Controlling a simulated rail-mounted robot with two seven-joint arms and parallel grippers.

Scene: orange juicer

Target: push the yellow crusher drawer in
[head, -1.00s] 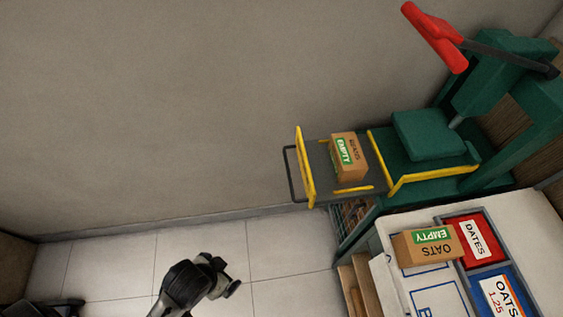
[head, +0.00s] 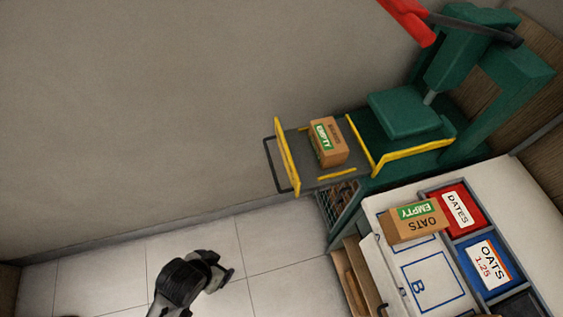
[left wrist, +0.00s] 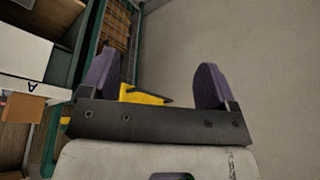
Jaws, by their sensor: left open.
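The yellow-edged crusher drawer (head: 286,157) sticks out to the left from the green crusher (head: 404,113). A brown box (head: 328,143) with a green "EMPTY" label sits on it. A dark loop handle (head: 270,165) is at its outer end. My left gripper (head: 222,272) is below and left of the drawer, over the floor, apart from it. In the left wrist view its two purple fingers (left wrist: 154,82) stand wide apart with nothing gripped. A yellow piece (left wrist: 143,94), probably of the drawer, shows beyond them, partly hidden by the gripper body. My right gripper is out of view.
A white counter (head: 520,190) on the right holds an "OATS" box (head: 411,221), a red "DATES" bin (head: 457,209) and a blue "OATS" bin (head: 483,262). The crusher's red lever grip (head: 408,20) is raised. Tiled floor (head: 190,240) left of the drawer is free.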

